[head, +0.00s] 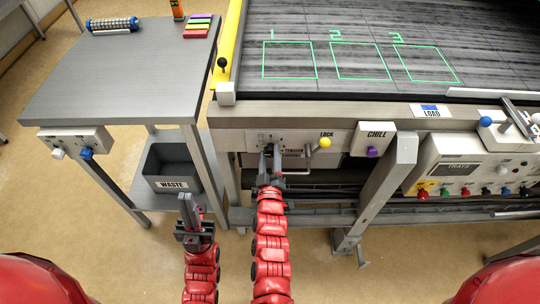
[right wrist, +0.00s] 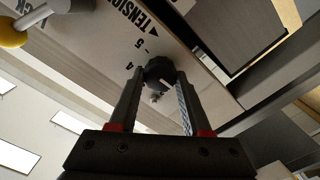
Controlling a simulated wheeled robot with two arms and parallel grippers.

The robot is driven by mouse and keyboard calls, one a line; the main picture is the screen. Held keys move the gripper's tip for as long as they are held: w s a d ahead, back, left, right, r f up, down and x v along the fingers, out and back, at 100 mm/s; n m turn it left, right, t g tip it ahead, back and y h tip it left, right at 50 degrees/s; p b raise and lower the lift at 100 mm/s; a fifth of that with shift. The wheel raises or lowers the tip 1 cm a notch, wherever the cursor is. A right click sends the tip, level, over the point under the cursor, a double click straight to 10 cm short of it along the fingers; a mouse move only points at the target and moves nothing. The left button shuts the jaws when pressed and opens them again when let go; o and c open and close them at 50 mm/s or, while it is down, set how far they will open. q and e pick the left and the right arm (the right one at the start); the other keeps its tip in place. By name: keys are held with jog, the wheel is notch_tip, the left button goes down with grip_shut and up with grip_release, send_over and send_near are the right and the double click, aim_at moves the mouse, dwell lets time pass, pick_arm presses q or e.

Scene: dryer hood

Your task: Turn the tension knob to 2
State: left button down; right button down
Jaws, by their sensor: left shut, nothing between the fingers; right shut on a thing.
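The tension knob (right wrist: 160,68) is dark and round, on a pale panel printed TENSION with an arrow and the digits 5 and 4, in the right wrist view. My right gripper (right wrist: 159,78) is shut on it, one finger on each side. The other digits and the knob's pointer cannot be made out. In the head view my right gripper (head: 271,151) reaches up to the tension panel (head: 256,137) below the table edge, and its fingers hide most of the knob. My left gripper (head: 187,203) is shut and empty, lower left, in front of the waste bin.
A yellow-balled LOCK lever (head: 324,142) sits just right of the tension panel; it also shows in the right wrist view (right wrist: 12,32). A CHILL box (head: 372,140) and slanted metal leg (head: 385,185) are further right. The waste bin (head: 170,157) stands left.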

jog(key=m+b, duration=0.1)
jog(key=m, duration=0.3)
jog(key=shift+d+m+b, duration=0.1)
jog(key=shift+m+b, duration=0.25)
jog(key=shift+m, duration=1.65)
jog(key=shift+c, duration=1.8)
grip_release()
